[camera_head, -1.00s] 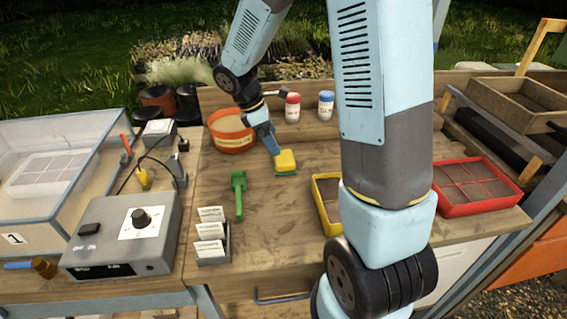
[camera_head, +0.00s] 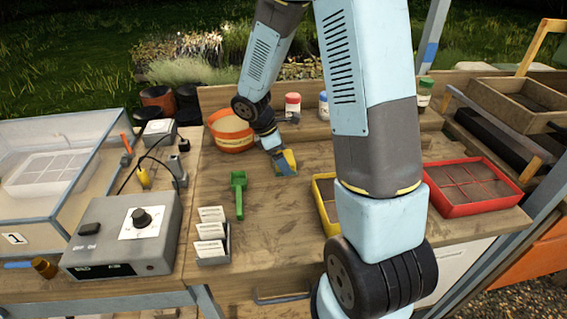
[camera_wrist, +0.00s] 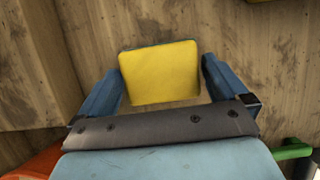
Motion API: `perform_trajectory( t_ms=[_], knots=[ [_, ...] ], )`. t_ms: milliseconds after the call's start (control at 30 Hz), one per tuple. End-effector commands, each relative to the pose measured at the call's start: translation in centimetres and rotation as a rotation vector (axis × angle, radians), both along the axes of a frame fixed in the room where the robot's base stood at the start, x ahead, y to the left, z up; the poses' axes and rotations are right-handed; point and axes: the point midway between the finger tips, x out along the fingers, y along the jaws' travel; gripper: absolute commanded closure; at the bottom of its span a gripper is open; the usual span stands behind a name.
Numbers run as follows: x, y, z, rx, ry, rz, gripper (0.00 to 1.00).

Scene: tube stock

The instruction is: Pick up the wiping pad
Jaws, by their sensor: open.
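The wiping pad (camera_head: 289,161) is a small block with a yellow top and a blue underside, lying on the wooden bench in the head view. In the wrist view the pad (camera_wrist: 159,73) shows its yellow face between the two blue fingers, near their tips. My gripper (camera_wrist: 160,76) is open around the pad, with a visible gap on each side. In the head view my gripper (camera_head: 283,162) is down at the pad and hides part of it.
A green scoop (camera_head: 239,194) lies left of the pad. An orange tub (camera_head: 231,139) stands behind it to the left. A yellow-rimmed tray (camera_head: 325,205) and a red tray (camera_head: 440,205) are on the right. A card holder (camera_head: 214,258) stands in front. Bare wood surrounds the pad.

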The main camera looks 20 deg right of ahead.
Motion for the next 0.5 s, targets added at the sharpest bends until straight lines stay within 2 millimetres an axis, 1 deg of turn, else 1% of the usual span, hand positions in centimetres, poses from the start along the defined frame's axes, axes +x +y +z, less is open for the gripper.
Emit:
perform_trajectory(
  t_ms=[67, 400, 433, 500],
  knots=[
    [0.01, -0.01, 0.01, 0.0, 0.0, 0.0, 0.01],
    [0.01, -0.03, 0.03, 0.0, 0.0, -0.001, 0.33],
    [0.01, -0.03, 0.03, 0.0, 0.0, -0.001, 0.35],
    [0.02, -0.04, 0.05, 0.0, 0.0, -0.001, 0.36]
  ],
)
